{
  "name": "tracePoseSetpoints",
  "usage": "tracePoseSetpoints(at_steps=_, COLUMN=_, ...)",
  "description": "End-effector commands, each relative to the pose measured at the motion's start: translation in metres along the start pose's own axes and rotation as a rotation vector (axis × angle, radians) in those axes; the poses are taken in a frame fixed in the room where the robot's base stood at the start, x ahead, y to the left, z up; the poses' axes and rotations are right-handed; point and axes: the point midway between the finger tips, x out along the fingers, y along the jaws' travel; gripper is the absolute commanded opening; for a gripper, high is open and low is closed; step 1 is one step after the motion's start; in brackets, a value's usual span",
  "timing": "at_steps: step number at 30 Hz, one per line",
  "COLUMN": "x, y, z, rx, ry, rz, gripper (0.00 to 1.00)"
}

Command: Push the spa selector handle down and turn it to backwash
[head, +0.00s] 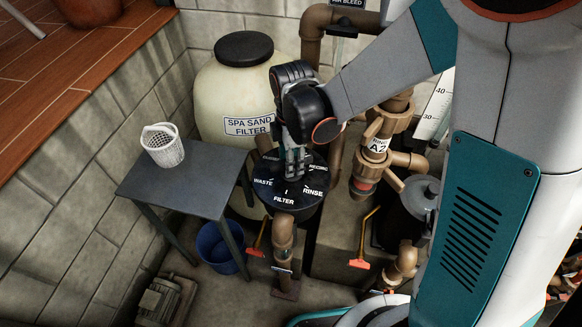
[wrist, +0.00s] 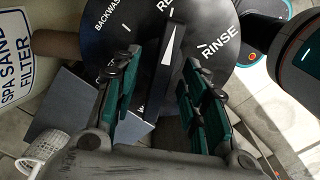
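The spa selector is a round black dial (head: 300,200) with white labels on a tan pipe. FILTER, WASTE and RINSE read clearly in the head view. In the wrist view the dial (wrist: 228,62) shows BACKWASH at upper left, a cut-off "RE" label at top centre and RINSE at right. The dark handle (wrist: 158,75) bears a white arrow, its tip between "RE" and RINSE. My gripper (head: 296,168) points down at the dial and hides the handle there. In the wrist view its teal-padded fingers (wrist: 160,100) are apart, one each side of the handle; contact is unclear.
The cream SPA SAND FILTER tank (head: 225,95) stands behind the dial. A grey table (head: 195,187) with a white basket (head: 162,147) stands at left, a blue bucket (head: 215,247) below. A tagged pipe valve (head: 375,150) stands close at right.

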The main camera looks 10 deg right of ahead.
Motion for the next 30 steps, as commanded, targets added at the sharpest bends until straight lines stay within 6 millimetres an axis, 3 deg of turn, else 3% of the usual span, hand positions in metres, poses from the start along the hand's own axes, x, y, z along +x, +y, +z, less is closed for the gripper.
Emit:
tracePoseSetpoints(at_steps=8, x=-0.010, y=0.000, z=0.000, rx=0.000, ry=0.000, rz=0.000, gripper=0.40)
tracePoseSetpoints(at_steps=22, x=-0.068, y=0.000, z=0.000, rx=0.000, ry=0.000, rz=0.000, gripper=0.40)
tracePoseSetpoints(at_steps=30, x=-0.070, y=0.000, z=0.000, rx=0.000, ry=0.000, rz=0.000, gripper=0.40)
